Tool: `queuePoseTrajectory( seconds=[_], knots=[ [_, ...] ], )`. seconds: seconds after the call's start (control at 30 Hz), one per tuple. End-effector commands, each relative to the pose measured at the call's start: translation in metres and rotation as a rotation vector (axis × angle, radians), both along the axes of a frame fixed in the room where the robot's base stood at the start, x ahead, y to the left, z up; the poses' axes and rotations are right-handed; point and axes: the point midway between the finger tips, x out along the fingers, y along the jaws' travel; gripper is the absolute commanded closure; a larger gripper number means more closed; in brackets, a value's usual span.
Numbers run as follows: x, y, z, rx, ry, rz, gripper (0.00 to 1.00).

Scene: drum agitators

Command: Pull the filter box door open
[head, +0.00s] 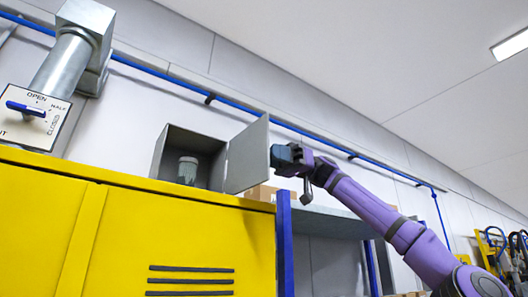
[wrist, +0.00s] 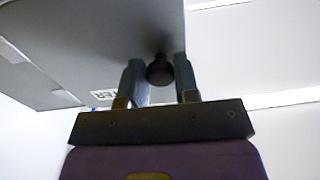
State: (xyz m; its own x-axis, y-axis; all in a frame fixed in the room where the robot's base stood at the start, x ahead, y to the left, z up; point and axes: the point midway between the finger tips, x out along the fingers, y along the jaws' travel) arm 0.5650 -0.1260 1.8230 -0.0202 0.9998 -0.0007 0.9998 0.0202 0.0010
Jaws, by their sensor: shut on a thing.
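The filter box (head: 168,150) is a grey box on the wall above the yellow cabinet. Its door (head: 247,157) stands open, swung out to the right, and a pale cylindrical filter (head: 187,170) shows inside. My gripper (head: 276,157) is at the right edge of the door, on its outer face.
The yellow cabinet (head: 180,235) stands below the box. A blue-posted shelf (head: 330,222) with cardboard boxes is under my arm. A duct with a blue lever (head: 27,109) and a position plate is at the left. A blue pipe (head: 265,120) runs along the wall behind the door.

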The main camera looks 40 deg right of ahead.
Motion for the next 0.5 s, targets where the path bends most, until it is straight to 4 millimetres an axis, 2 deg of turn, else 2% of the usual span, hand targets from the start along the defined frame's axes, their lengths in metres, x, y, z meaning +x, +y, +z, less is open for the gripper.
queuePoseTrajectory(
  seconds=[0.2, 0.5],
  knots=[
    [0.005, -0.013, 0.000, 0.002, 0.001, -0.011, 1.00],
    [0.007, -0.017, 0.000, 0.003, 0.002, -0.013, 1.00]
  ],
)
